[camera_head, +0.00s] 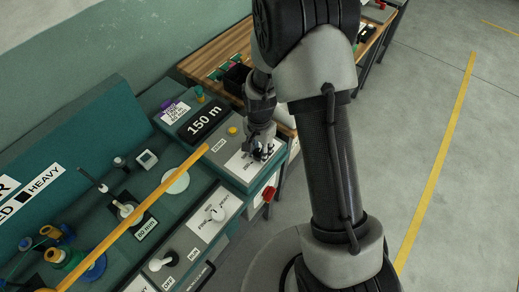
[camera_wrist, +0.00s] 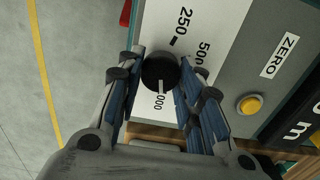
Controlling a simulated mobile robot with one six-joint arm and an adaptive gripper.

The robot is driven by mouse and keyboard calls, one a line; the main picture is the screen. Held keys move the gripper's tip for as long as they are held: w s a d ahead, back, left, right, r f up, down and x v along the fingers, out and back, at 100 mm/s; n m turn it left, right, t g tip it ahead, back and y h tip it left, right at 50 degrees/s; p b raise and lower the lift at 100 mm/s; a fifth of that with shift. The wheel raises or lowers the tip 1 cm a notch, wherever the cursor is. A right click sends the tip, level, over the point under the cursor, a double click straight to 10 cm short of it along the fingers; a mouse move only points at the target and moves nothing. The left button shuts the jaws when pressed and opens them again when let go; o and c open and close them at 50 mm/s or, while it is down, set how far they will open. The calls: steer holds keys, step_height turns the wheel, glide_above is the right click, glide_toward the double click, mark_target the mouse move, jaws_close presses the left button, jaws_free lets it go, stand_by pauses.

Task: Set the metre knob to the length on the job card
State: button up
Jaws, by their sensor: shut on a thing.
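The metre knob (camera_wrist: 158,69) is round and black and sits on a white dial plate (camera_wrist: 215,30). My gripper (camera_wrist: 157,80) has its blue-lined fingers on both sides of the knob, shut on it. A white pointer mark on the knob faces the bottom of the wrist view, towards a label ending in "000", partly hidden. The labels "250" and "500" also show. In the head view my gripper (camera_head: 258,150) reaches down over the plate and covers the knob. A black panel (camera_head: 205,121) reads "150 m". A small white and purple card (camera_head: 175,111) has text too small to read.
A yellow button (camera_wrist: 250,104) and a "ZERO" label (camera_wrist: 280,56) lie beside the dial. A red switch (camera_head: 269,193) is on the bench's front side. A yellow bar (camera_head: 140,213) crosses the green bench. Other knobs stand at the left. The floor at the right is clear.

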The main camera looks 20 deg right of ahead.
mark_target(259, 152)
steer(key=n, duration=0.4)
steer(key=shift+n+p, duration=0.3)
steer(key=shift+n, duration=0.1)
steer(key=shift+w+a+n, duration=0.1)
steer(key=shift+n, duration=2.4)
steer(key=o, duration=1.1)
steer(key=shift+c, duration=0.2)
steer(key=shift+r, duration=0.1)
step_height(259, 152, up, 12)
